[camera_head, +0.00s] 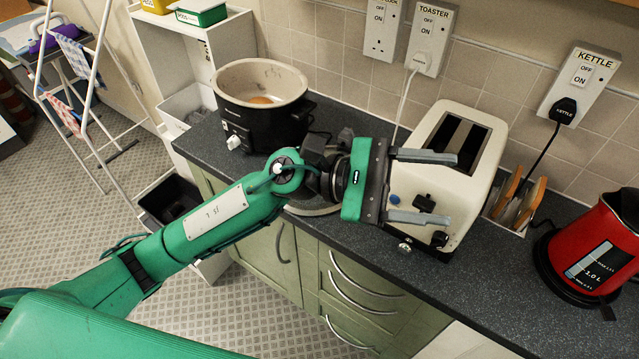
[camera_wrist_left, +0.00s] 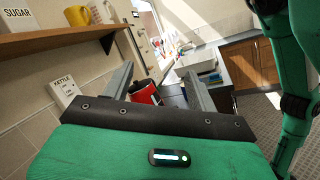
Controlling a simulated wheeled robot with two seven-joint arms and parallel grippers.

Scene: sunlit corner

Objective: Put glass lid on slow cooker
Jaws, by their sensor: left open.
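The slow cooker (camera_head: 262,105) is a black pot with a pale inner bowl, standing uncovered on the dark counter at the back left. Something orange-brown lies inside it. A round, pale-rimmed piece that looks like the glass lid (camera_head: 316,210) lies on the counter in front of it, mostly hidden by my left wrist. My left gripper (camera_head: 451,188) is open and empty, its fingers pointing right in front of the toaster, past the lid. In the left wrist view the fingers (camera_wrist_left: 160,92) are spread with nothing between them. My right gripper is not seen.
The cream toaster (camera_head: 452,135) stands right of the cooker, close behind my left fingers. A wooden rack (camera_head: 518,203) and red kettle (camera_head: 598,245) stand further right. A wall shelf (camera_wrist_left: 62,38) shows in the wrist view. A white shelf unit (camera_head: 205,50) stands left.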

